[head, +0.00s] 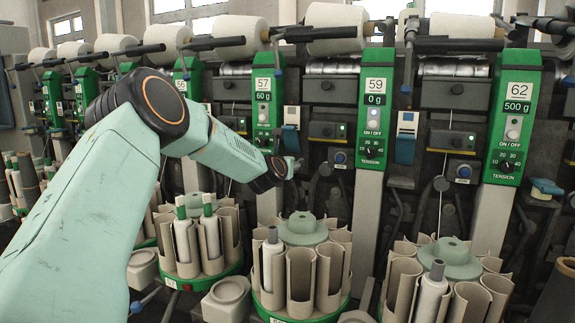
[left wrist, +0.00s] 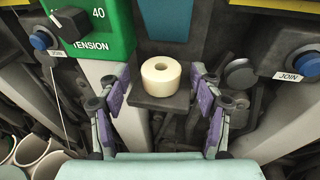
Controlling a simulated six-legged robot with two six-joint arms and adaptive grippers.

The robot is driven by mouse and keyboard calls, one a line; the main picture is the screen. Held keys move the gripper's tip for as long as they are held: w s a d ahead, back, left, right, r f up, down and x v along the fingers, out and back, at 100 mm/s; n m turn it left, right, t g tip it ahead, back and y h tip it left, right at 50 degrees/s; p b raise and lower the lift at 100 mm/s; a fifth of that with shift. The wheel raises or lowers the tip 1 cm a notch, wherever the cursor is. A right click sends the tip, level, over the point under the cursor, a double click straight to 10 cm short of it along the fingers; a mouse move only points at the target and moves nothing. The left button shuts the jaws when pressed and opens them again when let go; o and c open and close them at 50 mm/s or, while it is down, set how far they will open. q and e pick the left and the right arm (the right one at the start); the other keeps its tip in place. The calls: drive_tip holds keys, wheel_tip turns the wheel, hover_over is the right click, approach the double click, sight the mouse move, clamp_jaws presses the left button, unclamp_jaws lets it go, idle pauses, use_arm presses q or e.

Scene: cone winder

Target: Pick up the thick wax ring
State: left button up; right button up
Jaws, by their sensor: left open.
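The thick wax ring (left wrist: 161,76) is cream-coloured with a hole in its middle. It sits flat on a small dark shelf (left wrist: 160,104) in the left wrist view. My left gripper (left wrist: 160,85) is open, with one purple-padded finger on each side of the ring in the picture. There is a clear gap on both sides, and no finger touches the ring. In the head view my left gripper (head: 291,168) reaches to the machine front near the panel numbered 57. I cannot make out the ring there. My right gripper is not in view.
A green tension panel (left wrist: 98,32) and a blue join button (left wrist: 41,40) are left of the ring, another join button (left wrist: 310,64) right. A blue-green plate (left wrist: 164,20) is behind it. Below in the head view stand tube magazines (head: 301,278) with grey tubes.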

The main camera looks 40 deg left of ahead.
use_arm(q)
drive_tip(key=shift+d+r, duration=0.2)
drive_tip(key=shift+c, duration=1.1)
drive_tip(key=shift+a+f, duration=0.15)
drive_tip(key=c, duration=0.8)
drive_tip(key=shift+r, duration=0.4)
wheel_tip(320, 180, up, 3)
drive_tip(key=shift+s+r+p, duration=0.1)
drive_tip(key=shift+r+p, duration=0.05)
drive_tip(key=shift+p, duration=0.55)
drive_tip(key=shift+f+p+v, duration=0.5)
drive_tip(key=shift+p+v, duration=0.55)
drive_tip(key=shift+v, duration=1.9)
drive_tip(key=shift+f+p+v, duration=0.55)
drive_tip(key=shift+p+v, duration=0.45)
drive_tip(key=shift+v, duration=1.9)
drive_tip(key=shift+f+p+v, duration=0.5)
drive_tip(key=shift+p+v, duration=0.55)
drive_tip(key=shift+v, duration=1.9)
